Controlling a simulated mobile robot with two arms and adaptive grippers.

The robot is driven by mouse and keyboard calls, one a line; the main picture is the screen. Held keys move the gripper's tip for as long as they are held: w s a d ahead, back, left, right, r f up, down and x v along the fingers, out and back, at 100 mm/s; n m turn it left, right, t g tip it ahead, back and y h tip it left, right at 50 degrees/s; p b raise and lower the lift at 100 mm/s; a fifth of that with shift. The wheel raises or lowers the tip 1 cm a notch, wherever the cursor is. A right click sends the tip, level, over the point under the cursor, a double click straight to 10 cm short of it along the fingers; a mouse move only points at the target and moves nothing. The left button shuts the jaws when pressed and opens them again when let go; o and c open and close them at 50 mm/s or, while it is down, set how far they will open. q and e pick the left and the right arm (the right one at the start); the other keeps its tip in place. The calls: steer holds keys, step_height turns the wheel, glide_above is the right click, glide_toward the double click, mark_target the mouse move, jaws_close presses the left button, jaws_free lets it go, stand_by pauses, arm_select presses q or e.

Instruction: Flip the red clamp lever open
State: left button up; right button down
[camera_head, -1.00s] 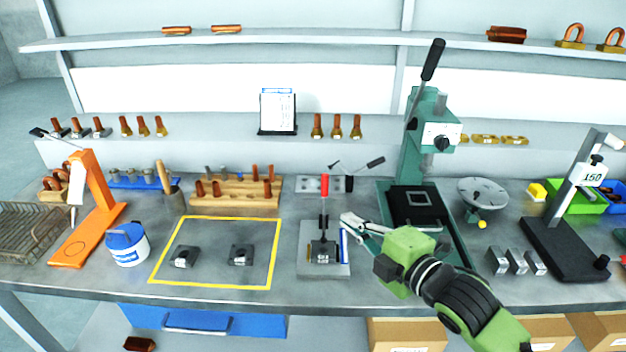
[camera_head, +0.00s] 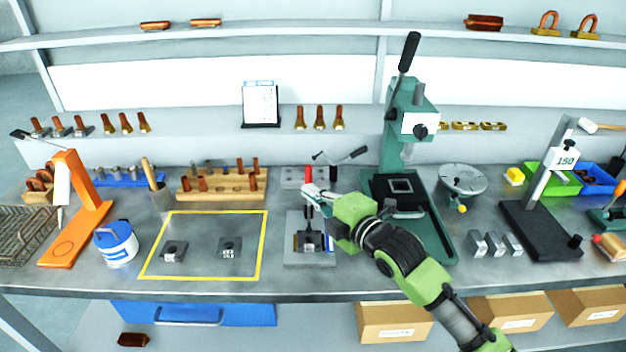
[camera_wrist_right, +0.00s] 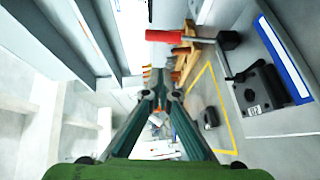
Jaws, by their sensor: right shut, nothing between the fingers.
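The red clamp lever (camera_head: 309,173) stands upright on a toggle clamp (camera_head: 309,241), which is fixed to a light grey plate (camera_head: 295,259). My right gripper (camera_head: 307,190) is shut and empty. In the head view it overlaps the lever just below the red grip and hides part of the shaft. In the right wrist view, the shut fingertips (camera_wrist_right: 161,82) are apart from the red grip (camera_wrist_right: 165,36) in the picture; contact cannot be told. The clamp body (camera_wrist_right: 262,90) shows at the right of that view. My left gripper is not in view.
A green arbor press (camera_head: 408,130) stands to the right behind my arm. A yellow-outlined area (camera_head: 205,279) with two dark blocks lies to the left. A wooden rack (camera_head: 220,190) stands behind it. The table front by the clamp is clear.

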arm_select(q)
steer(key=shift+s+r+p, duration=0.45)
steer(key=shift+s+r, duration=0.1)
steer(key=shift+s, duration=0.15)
arm_select(e)
steer(key=shift+w+d+f, duration=0.1)
steer(key=shift+w+f, duration=0.1)
steer(key=shift+w, duration=1)
steer(key=shift+w+f, duration=0.2)
steer(key=shift+w, duration=0.95)
steer(key=shift+r, duration=0.1)
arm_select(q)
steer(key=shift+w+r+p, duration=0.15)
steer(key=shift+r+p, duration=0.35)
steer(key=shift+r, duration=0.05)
arm_select(e)
steer(key=shift+w+g, duration=0.3)
